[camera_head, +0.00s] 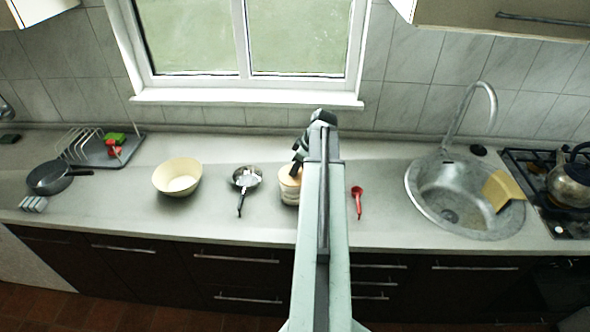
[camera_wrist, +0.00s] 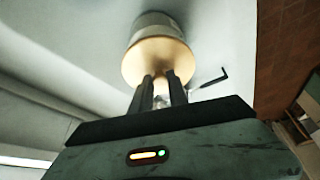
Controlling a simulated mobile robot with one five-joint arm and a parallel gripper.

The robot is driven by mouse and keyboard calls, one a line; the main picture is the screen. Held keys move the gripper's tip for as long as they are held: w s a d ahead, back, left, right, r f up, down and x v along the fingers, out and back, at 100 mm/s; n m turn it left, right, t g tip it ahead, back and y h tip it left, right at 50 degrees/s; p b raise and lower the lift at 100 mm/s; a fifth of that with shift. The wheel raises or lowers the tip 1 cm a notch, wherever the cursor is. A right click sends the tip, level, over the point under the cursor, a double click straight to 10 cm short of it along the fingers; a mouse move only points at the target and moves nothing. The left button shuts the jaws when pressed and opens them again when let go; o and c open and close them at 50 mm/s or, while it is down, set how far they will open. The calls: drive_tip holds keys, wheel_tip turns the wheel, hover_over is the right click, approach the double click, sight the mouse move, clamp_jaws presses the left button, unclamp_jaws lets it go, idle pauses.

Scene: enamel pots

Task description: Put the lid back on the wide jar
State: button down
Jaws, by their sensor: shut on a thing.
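The wide jar (camera_head: 289,198) is pale and stands on the counter, partly hidden behind my arm. Its round tan lid (camera_wrist: 157,58) is at the jar's mouth, and the pale jar body (camera_wrist: 153,20) shows beyond it in the wrist view. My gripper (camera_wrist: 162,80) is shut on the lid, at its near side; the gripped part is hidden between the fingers. In the head view my gripper (camera_head: 296,168) is right above the jar. I cannot tell whether the lid rests fully on the rim or sits slightly above it.
A small metal pan (camera_head: 246,178) lies left of the jar, and a red ladle (camera_head: 357,200) lies right of it. A cream bowl (camera_head: 178,178) stands further left. The sink (camera_head: 450,205) is at the right. Bare counter lies between these things.

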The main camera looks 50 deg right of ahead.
idle(0.3)
drive_tip(key=c, duration=0.7)
unclamp_jaws()
drive_tip(key=shift+r, duration=0.1)
wheel_tip(320, 180, up, 7)
drive_tip(key=p, duration=0.7)
drive_tip(key=shift+w, duration=0.1)
clamp_jaws()
